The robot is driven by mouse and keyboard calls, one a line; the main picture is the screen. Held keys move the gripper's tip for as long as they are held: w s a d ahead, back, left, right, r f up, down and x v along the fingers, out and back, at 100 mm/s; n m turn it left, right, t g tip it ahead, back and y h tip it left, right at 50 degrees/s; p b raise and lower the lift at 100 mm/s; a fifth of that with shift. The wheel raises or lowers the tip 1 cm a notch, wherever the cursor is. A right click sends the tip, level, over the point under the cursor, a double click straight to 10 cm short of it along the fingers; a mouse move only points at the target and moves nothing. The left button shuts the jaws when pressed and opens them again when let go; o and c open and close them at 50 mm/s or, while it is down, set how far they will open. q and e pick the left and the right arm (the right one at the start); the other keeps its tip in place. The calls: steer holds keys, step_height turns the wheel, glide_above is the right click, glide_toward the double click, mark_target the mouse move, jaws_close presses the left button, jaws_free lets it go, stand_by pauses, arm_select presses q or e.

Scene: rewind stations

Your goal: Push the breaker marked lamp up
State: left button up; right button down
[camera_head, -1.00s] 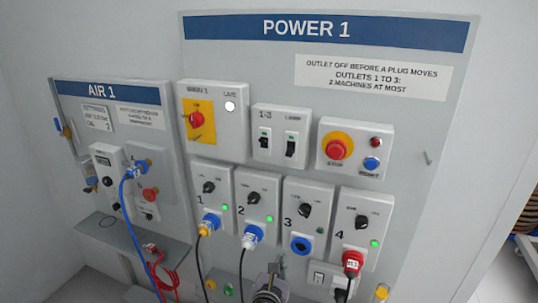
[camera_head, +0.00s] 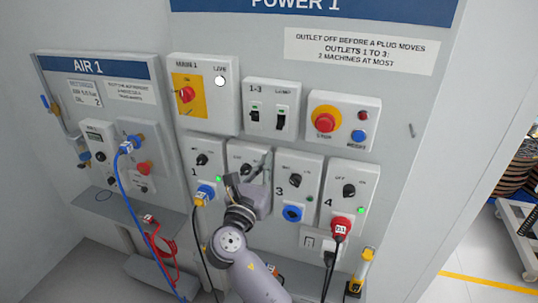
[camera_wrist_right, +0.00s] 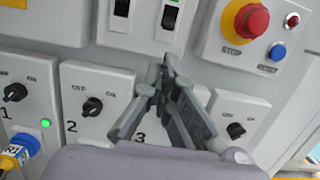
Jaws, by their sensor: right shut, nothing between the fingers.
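The breaker marked lamp (camera_head: 281,119) is the right one of two black switches in the white breaker box (camera_head: 268,132) under the POWER 1 sign. It also shows at the top of the right wrist view (camera_wrist_right: 169,18). I cannot clearly tell whether its lever is up or down. The breaker marked 1-3 (camera_head: 254,118) is to its left. My right gripper (camera_head: 264,163) is shut and empty, in front of the panel below the breaker box, and covers part of outlet 2. Its closed fingertips (camera_wrist_right: 164,66) are below the lamp breaker in the wrist view, apparently apart from it.
The red stop button (camera_head: 325,122) and blue reset button (camera_head: 358,135) are right of the breakers. The red main switch (camera_head: 187,94) is left. Outlet knobs, such as outlet 3's (camera_head: 295,181), and plugged cables are below. The AIR 1 panel (camera_head: 97,67) is further left.

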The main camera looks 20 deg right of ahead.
mark_target(279, 132)
steer(key=b+x, duration=0.2)
steer(key=x, duration=0.7)
steer(key=shift+f, duration=0.1)
